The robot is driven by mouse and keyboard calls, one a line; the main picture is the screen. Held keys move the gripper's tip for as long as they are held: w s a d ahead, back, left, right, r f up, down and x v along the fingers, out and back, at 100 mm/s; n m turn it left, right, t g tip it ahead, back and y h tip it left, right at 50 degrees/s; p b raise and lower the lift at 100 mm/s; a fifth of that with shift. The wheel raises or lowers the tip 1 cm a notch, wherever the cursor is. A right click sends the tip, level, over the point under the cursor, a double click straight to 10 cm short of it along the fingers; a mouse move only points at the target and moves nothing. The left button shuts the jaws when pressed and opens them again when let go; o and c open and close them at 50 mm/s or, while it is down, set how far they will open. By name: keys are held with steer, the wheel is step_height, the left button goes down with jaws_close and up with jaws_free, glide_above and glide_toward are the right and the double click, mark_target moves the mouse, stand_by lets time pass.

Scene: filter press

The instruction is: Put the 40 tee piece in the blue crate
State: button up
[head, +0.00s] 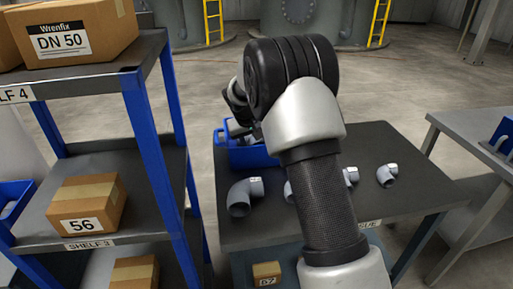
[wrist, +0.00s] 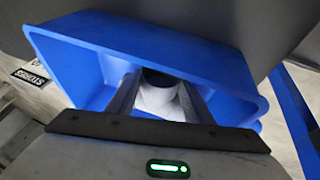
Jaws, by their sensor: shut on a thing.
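The blue crate (head: 250,158) stands at the back left of the dark table in the head view, partly hidden behind my arm. In the wrist view the blue crate (wrist: 215,65) fills most of the picture. My gripper (wrist: 158,84) is over the crate's opening, its two fingers reaching towards the inside. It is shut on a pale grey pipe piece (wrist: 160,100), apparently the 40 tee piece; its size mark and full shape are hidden. I cannot tell whether the piece touches the crate floor. In the head view my arm hides most of the gripper.
A large grey elbow (head: 240,197) lies on the table (head: 420,190) left of my arm. Smaller grey fittings (head: 387,175) lie to the right. A blue-posted shelf rack (head: 150,140) with boxes stands close at left. Another table (head: 470,130) stands at right.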

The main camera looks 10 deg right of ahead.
steer(key=shift+f, duration=0.3)
steer(key=o, duration=1.3)
